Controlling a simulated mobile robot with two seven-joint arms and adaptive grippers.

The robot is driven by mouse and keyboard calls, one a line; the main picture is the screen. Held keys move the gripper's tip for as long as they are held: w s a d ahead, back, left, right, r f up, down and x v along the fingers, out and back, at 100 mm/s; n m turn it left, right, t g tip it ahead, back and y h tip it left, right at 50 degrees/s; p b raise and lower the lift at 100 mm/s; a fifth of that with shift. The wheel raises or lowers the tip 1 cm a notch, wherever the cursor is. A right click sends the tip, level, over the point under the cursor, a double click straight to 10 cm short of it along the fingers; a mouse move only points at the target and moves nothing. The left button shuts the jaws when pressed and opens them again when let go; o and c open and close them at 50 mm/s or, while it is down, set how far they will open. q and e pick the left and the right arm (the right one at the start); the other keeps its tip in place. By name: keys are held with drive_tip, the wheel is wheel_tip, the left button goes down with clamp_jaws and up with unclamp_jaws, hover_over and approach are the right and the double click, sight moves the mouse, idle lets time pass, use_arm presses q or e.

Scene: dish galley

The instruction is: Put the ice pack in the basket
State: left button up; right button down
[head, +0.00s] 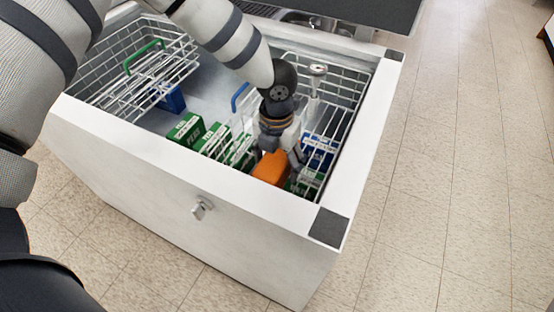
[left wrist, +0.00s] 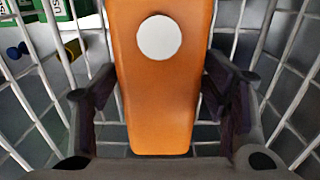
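An orange slab (head: 269,169), which I take to be the ice pack, is in the right part of the open white chest. In the left wrist view the orange slab (left wrist: 160,95) has a white round spot and stands between the fingers. My left gripper (head: 283,152) points down over it. Its fingertips (left wrist: 160,72) are at the slab's two sides, close to its edges; I cannot tell whether they press on it. A wire basket (head: 343,92) is at the chest's right end. Another wire basket (head: 107,91) hangs at the left end. My right gripper is not in view.
Green boxes (head: 186,130) stand in the chest left of the slab. A blue box (head: 320,150) is to its right and another blue box (head: 172,100) is under the left basket. The chest's white rim (head: 140,140) surrounds everything. Open tiled floor (head: 450,200) lies right.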

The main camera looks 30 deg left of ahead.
sight(277, 156)
use_arm(q)
drive_tip(key=shift+r, duration=0.1)
wheel_tip(277, 156, up, 12)
drive_tip(key=shift+r+p, duration=0.1)
drive_tip(key=shift+p, duration=0.8)
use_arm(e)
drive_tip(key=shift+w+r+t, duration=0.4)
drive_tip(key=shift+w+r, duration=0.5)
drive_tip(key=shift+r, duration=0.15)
